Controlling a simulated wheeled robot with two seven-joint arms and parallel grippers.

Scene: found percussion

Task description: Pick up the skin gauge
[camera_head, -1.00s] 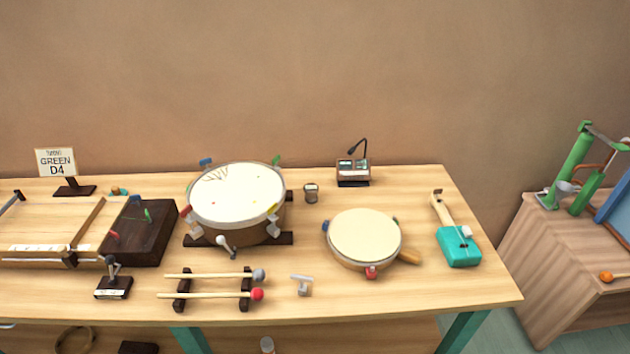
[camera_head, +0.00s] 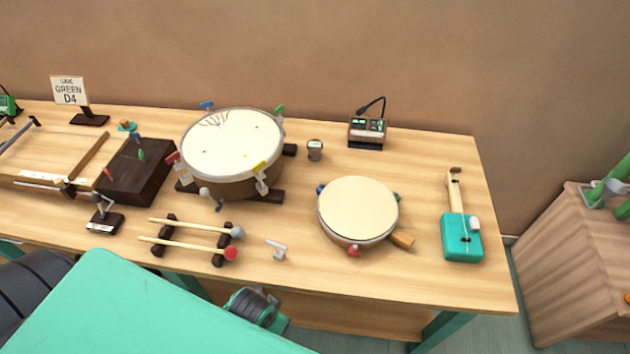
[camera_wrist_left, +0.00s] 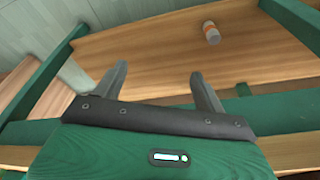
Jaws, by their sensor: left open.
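A small dark cylinder with a pale round top (camera_head: 315,150), which looks like the skin gauge, stands upright on the table between the large drum (camera_head: 235,150) and the black box with lit displays (camera_head: 367,132). I cannot read any label on it. My left arm comes in at the lower left of the head view, in front of the table. My left gripper shows in the left wrist view (camera_wrist_left: 157,72), open and empty, with a wooden lower shelf (camera_wrist_left: 150,50) beyond its fingers. It is well away from the gauge. My right gripper is out of view.
A hand drum (camera_head: 358,208) and a turquoise stringed instrument (camera_head: 462,236) lie at the right. Mallets on a rack (camera_head: 190,238) and a small grey tool (camera_head: 277,249) lie near the front edge.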

